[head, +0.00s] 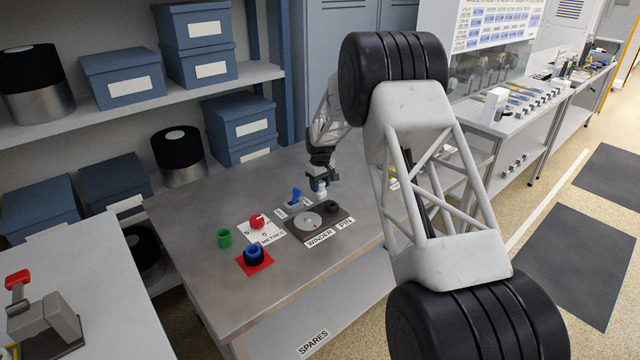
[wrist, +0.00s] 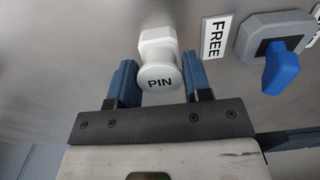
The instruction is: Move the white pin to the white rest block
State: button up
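The white pin (wrist: 160,78), its round cap marked PIN, shows in the wrist view between the two blue fingers of my gripper (wrist: 160,80). A white faceted part (wrist: 158,42) shows just beyond the cap. I cannot tell whether it is the pin's body or a separate block. The fingers flank the cap closely on both sides, but whether they press on it is unclear. In the head view my gripper (head: 321,174) is low over the table's far side, with a small white piece (head: 320,187) under it. I cannot make out a separate white rest block.
A blue lever (wrist: 281,68) stands right of the pin, beside a FREE label (wrist: 215,38). The winder plate (head: 294,229) carries a grey disc and a black round part (head: 331,207). A red knob (head: 257,221), green cup (head: 224,238) and blue ring (head: 254,254) are nearer.

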aim_at(320, 183)
jog(key=o, duration=0.5)
jog(key=shift+c, duration=0.2)
jog(key=shift+r, duration=0.1)
jog(key=shift+r, duration=3.85)
